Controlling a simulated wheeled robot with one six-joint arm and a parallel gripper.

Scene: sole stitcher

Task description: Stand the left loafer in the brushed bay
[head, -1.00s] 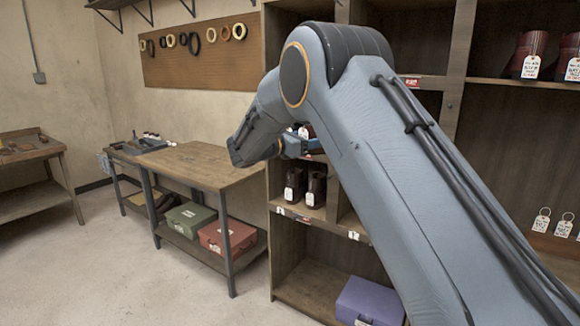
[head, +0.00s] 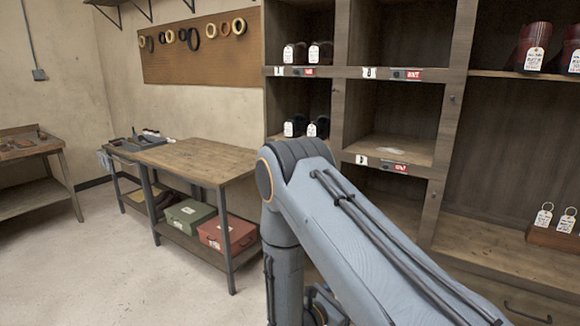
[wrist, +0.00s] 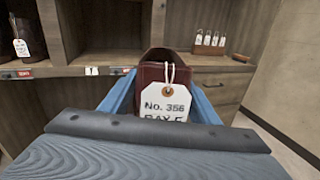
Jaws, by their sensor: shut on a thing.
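A dark red loafer (wrist: 152,72) with a white tag (wrist: 166,108) reading "No. 356" and a partly cut-off "BAY" line is in the wrist view. My gripper (wrist: 160,98) is shut on it, with a blue finger along each side. The lower part of the loafer is hidden by the tag and gripper. In the head view an empty middle bay (head: 390,150) has a pale smudge on its floor. An empty bay (wrist: 110,58) also shows beyond the loafer in the wrist view, apart from it. My gripper and the loafer cannot be made out in the head view.
Tagged dark shoes stand in the left-hand bays (head: 307,54). A wooden block with several tags (head: 553,236) sits on the right shelf. A wooden workbench (head: 200,160) stands left of the shelving, with a green box (head: 188,216) and a red box (head: 228,235) beneath. Open floor lies in front.

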